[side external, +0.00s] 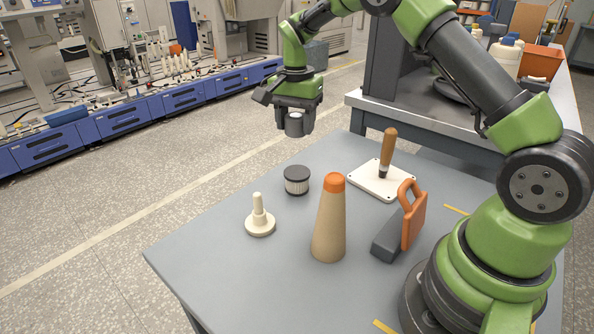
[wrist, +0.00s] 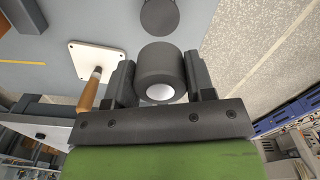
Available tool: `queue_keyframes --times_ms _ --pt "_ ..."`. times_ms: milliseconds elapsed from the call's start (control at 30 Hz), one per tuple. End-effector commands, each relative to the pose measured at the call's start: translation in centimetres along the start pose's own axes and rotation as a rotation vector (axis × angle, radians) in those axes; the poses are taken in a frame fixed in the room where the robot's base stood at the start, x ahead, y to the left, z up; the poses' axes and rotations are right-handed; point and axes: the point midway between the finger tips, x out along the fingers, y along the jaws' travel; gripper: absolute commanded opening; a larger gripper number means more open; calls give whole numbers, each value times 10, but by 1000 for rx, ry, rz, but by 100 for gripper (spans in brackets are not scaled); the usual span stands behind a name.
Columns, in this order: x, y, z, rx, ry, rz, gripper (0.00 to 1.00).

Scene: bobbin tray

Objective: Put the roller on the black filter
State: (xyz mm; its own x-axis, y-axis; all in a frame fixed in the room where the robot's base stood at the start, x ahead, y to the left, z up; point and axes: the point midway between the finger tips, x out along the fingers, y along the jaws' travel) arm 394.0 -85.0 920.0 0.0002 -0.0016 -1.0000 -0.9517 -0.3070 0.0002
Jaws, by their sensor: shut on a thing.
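My gripper (side external: 295,112) hangs in the air above the far edge of the grey table, shut on the roller (side external: 294,126). In the wrist view the roller (wrist: 158,68) is a dark grey cylinder with a white core, clasped between the two fingers. In the wrist view the filter's dark top (wrist: 159,14) shows just beyond the roller.
A white plate (side external: 366,183) with an upright wooden-handled tool (side external: 389,148) stands right of the filter. A tan cone with an orange tip (side external: 330,220), a cream spindle (side external: 259,219) and a grey block with an orange handle (side external: 407,222) stand nearer. The table's left front is bare.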

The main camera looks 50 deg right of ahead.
Motion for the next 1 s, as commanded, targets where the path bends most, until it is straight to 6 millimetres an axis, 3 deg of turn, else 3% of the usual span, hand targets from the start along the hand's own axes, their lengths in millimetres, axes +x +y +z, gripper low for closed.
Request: queue_keyframes --times_ms 233,600,1000 --pt "43 2 -4 21 -3 4 25" --pt "90 2 -4 18 -3 2 25" --pt "99 1 -4 17 -1 -1 25"
